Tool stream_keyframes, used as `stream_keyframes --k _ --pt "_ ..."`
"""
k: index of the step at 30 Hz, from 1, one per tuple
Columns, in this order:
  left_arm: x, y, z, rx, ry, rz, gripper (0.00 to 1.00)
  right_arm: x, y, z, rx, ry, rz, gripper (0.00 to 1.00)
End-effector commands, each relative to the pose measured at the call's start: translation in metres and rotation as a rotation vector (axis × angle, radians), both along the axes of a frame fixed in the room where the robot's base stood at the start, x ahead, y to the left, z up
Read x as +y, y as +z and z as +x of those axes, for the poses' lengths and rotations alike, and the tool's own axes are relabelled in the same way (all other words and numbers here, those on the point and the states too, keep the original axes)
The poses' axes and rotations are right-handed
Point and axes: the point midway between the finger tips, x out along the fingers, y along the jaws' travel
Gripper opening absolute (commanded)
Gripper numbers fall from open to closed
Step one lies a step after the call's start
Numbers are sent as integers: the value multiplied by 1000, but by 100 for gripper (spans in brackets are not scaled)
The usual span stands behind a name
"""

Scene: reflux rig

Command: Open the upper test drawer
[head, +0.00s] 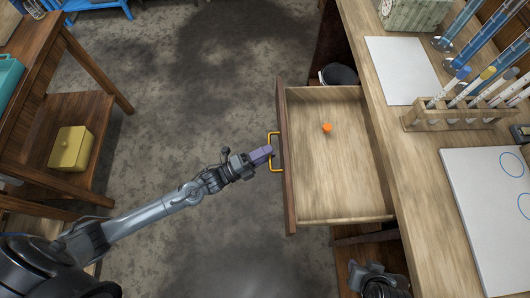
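The upper drawer (335,190) is pulled out from the wooden bench on the right, and its inside shows. A small orange object (327,128) lies on its floor. A yellow handle (271,152) sits on the drawer's dark front panel (287,170). My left gripper (267,153) is at the handle, its purple fingers touching or overlapping it. I cannot tell from this view whether the fingers are closed around the bar. Part of my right arm (378,283) shows at the bottom edge, right of the middle; its fingers are not visible.
On the bench stand a test-tube rack (465,113), a white sheet (402,70) and a white board with blue circles (485,215). A dark round container (339,75) is behind the drawer. A wooden shelf with a yellow box (71,149) stands left. The floor between is clear.

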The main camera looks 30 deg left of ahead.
Motion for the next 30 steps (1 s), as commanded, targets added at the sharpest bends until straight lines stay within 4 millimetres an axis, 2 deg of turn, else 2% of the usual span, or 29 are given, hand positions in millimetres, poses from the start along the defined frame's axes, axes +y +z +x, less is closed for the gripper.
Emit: stream_keyframes --k 10,14,30 --pt "1 -1 -1 2 1 0 38 -1 0 0 0 3 -5 33" --pt "6 -2 -7 3 1 1 38 -1 2 0 0 4 -5 33" --pt "55 -16 -72 3 1 2 38 -1 14 0 0 3 -4 33"
